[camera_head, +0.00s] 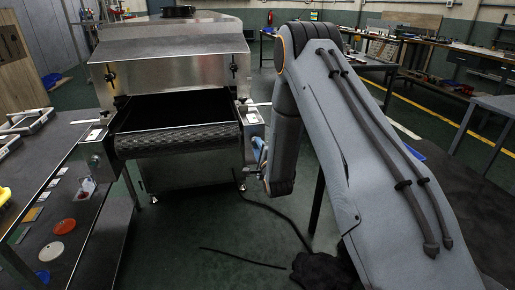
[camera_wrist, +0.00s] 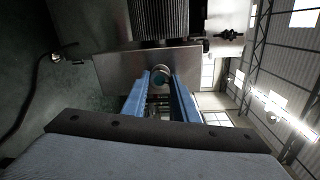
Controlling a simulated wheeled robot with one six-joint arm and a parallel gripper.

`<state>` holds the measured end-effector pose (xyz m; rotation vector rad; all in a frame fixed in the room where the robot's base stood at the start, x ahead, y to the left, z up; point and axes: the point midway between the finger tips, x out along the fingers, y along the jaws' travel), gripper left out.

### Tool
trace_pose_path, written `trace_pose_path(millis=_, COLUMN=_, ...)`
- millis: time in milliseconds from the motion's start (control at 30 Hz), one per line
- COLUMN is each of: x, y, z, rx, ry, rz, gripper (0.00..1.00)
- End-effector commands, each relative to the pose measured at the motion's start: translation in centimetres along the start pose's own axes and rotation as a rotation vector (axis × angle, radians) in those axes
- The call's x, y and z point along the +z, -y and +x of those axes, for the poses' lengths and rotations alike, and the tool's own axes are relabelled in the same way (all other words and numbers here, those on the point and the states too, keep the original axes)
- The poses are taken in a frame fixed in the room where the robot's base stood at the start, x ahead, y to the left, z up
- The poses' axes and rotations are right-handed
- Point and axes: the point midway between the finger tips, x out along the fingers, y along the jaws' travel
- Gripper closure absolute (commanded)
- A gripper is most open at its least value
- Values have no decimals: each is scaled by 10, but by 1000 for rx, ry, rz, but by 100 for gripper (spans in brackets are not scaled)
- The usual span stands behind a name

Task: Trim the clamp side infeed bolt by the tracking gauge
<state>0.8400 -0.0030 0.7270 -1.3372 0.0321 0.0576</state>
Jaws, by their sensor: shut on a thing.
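The tunnel dryer (camera_head: 175,62) stands ahead, with its dark mesh belt (camera_head: 178,140) running out over the infeed roller. My gripper shows in the wrist view with two blue fingers (camera_wrist: 160,88). It is shut on a round bolt head (camera_wrist: 160,76) that sticks out of a bare metal side plate (camera_wrist: 112,72) of the infeed. In the head view my gripper (camera_head: 259,150) is at the right end of the infeed roller, partly hidden by my arm. The tracking gauge cannot be made out clearly in either view.
A dark bench (camera_head: 62,150) with small parts and dishes stands at the left. A cable (camera_head: 275,212) lies on the green floor below the infeed. A grey table (camera_head: 497,104) and workbenches stand at the right.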

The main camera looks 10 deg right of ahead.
Motion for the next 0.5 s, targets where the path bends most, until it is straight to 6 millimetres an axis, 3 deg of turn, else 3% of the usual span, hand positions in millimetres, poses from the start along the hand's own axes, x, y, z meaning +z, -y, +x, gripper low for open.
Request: trace_pose_path(millis=500, x=-1, y=-1, z=-1, rx=1, ry=7, rz=131, gripper=96)
